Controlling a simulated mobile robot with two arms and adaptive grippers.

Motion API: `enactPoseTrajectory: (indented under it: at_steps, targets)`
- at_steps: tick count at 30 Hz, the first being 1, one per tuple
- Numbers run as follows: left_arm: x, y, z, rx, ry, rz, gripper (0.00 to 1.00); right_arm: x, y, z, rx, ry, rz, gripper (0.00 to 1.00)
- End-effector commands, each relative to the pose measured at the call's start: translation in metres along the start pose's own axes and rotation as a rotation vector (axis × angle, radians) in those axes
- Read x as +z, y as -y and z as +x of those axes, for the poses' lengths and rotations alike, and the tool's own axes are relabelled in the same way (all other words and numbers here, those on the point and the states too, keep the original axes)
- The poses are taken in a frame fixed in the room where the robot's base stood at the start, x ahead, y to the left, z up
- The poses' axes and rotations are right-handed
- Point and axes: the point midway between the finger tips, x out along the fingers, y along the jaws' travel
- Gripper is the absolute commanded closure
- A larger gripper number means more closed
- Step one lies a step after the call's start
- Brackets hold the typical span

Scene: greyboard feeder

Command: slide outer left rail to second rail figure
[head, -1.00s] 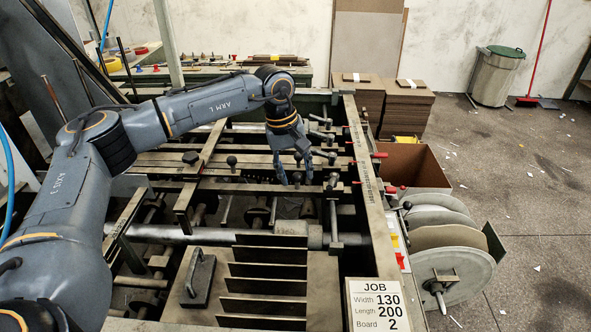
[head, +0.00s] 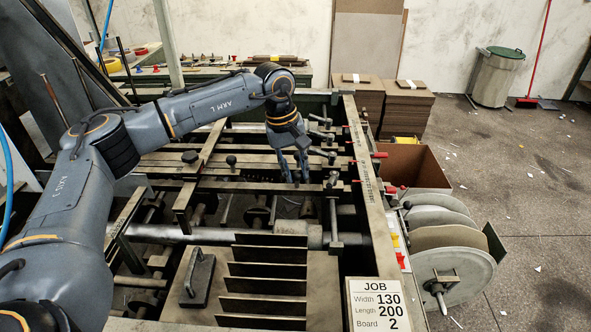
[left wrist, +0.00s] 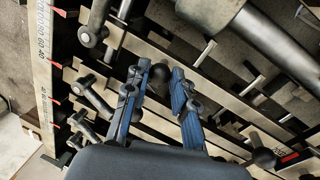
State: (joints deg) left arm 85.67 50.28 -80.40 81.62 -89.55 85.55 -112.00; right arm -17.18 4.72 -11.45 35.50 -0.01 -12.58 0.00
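My left gripper (head: 296,178) is above the rails of the feeder, near its right side. In the left wrist view its two blue-padded fingers (left wrist: 160,78) stand apart. The dark rails (head: 215,171) cross the feeder bed from left to right; the fingers hide part of one. A job card (head: 376,305) reads Width 130, Length 200, Board 2. A numbered scale (head: 359,147) runs along the right frame with red pointers, also seen in the left wrist view (left wrist: 41,62). My right gripper is not in view.
Several upright dark boards (head: 264,270) stand at the front of the bed. A black handled block (head: 198,278) lies left of them. Other knobs and clamp handles (head: 335,186) stand close right of my gripper. A cardboard box (head: 412,165) and large reels (head: 450,265) stand outside the frame.

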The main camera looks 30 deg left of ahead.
Motion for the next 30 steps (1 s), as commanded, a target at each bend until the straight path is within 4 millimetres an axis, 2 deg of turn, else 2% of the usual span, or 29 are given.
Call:
enactPoseTrajectory:
  at_steps: [1, 2, 11, 14, 17, 27, 30]
  targets:
    - [0.0, 0.0, 0.0, -0.001, 0.0, 0.0, 0.6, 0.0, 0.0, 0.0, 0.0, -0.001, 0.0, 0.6]
    - [0.0, 0.0, 0.0, -0.001, 0.0, 0.0, 0.54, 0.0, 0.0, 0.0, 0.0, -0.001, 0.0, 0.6]
    - [0.0, 0.0, -0.001, 0.0, 0.0, 0.0, 0.54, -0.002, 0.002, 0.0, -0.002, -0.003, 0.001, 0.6]
    - [0.0, -0.001, -0.006, 0.002, -0.001, 0.0, 0.54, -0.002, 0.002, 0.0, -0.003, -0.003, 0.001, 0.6]
    - [-0.001, -0.001, -0.021, 0.004, -0.002, 0.0, 0.54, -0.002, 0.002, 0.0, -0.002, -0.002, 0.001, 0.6]
    - [0.0, -0.001, -0.091, 0.002, -0.001, 0.0, 0.54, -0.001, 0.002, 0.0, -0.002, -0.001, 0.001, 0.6]
    - [-0.001, -0.001, -0.105, 0.002, -0.001, -0.001, 0.54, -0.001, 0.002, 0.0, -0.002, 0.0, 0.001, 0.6]
